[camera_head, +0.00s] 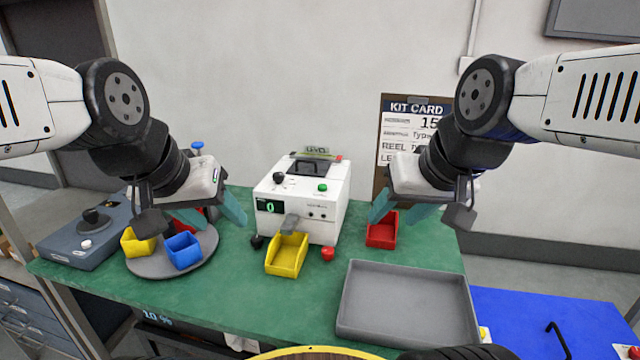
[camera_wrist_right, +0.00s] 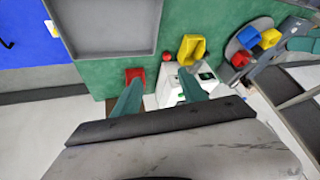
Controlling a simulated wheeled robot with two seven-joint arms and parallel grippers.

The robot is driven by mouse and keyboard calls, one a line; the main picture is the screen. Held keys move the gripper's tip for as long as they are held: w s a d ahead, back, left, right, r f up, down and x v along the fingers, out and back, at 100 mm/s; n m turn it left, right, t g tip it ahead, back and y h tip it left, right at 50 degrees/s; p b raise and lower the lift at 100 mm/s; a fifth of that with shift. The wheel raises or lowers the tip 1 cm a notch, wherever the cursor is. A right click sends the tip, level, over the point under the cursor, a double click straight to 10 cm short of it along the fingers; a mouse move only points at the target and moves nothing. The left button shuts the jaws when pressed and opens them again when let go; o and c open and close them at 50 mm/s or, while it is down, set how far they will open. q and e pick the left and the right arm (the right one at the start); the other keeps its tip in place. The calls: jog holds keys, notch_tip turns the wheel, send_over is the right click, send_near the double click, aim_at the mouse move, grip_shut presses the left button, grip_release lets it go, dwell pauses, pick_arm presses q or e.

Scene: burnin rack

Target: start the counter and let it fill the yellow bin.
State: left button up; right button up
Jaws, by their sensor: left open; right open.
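The counter (camera_head: 300,195) is a white box on the green bench, with a green button (camera_head: 322,188) on its top and a display (camera_head: 270,206) reading 0. Its grey chute (camera_head: 290,224) points over a yellow bin (camera_head: 287,256), which looks empty and stands at its front. The counter also shows in the right wrist view (camera_wrist_right: 172,82), with the yellow bin (camera_wrist_right: 191,49) in front. My left gripper (camera_head: 238,212) is open and empty, left of the counter. My right gripper (camera_head: 385,208) is open and empty, right of the counter above a red bin (camera_head: 382,232).
A grey turntable (camera_head: 172,262) at left carries another yellow bin (camera_head: 138,242), a blue bin (camera_head: 183,251) and a red one. A grey tray (camera_head: 408,302) lies at front right. A red knob (camera_head: 327,254) and a black knob (camera_head: 256,242) flank the chute. A kit card (camera_head: 410,135) stands behind.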

grip_shut()
dwell(1.5)
